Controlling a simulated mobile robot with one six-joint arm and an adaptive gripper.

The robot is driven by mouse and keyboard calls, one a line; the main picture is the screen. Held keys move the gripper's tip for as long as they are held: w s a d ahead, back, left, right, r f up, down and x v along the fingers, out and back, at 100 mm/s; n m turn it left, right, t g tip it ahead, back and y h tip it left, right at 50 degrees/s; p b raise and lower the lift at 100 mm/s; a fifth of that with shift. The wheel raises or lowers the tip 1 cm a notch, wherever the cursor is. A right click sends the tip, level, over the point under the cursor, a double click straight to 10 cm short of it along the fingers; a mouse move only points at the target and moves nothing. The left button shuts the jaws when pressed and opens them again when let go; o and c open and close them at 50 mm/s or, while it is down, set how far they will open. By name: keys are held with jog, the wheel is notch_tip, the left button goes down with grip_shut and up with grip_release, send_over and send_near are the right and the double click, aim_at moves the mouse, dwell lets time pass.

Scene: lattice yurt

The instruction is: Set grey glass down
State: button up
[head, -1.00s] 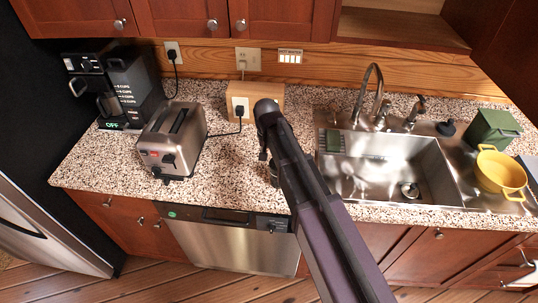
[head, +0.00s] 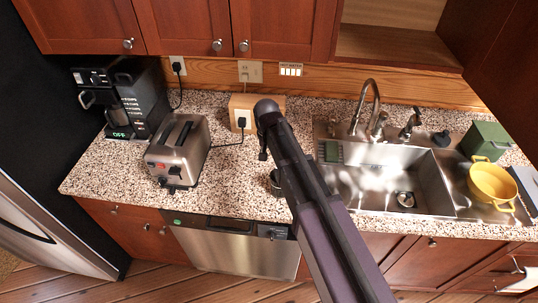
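My arm reaches over the counter (head: 235,185) from the lower right and hides what is under it. A small dark, rounded shape (head: 275,182) shows at the left edge of my arm, just above the counter's front part. I cannot tell whether it is part of my gripper or the grey glass. My gripper's fingers are not clearly visible, so I cannot see whether they are open or shut. No grey glass can be made out for certain.
A toaster (head: 178,152) and coffee maker (head: 122,98) stand left. A wooden outlet box (head: 243,103) stands behind. The sink (head: 395,185) is right, with a yellow pot (head: 492,184) and green box (head: 485,140) beyond. Speckled counter between toaster and arm is bare except for a cord.

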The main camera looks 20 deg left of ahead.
dwell(0.8)
jog(key=s+d+m, duration=0.1)
jog(key=s+d, duration=0.1)
jog(key=d, duration=1.8)
jog(key=s+d+m, duration=0.1)
jog(key=s+d, duration=0.2)
jog(key=d, duration=1.7)
jog(key=shift+s+d+m+y, duration=0.2)
jog(key=shift+d+m+y, duration=0.05)
jog(key=shift+m+y, duration=0.05)
notch_tip(320, 180, down, 9)
jog(key=b, duration=0.9)
jog(key=shift+f, duration=0.15)
jog(key=shift+a, duration=0.2)
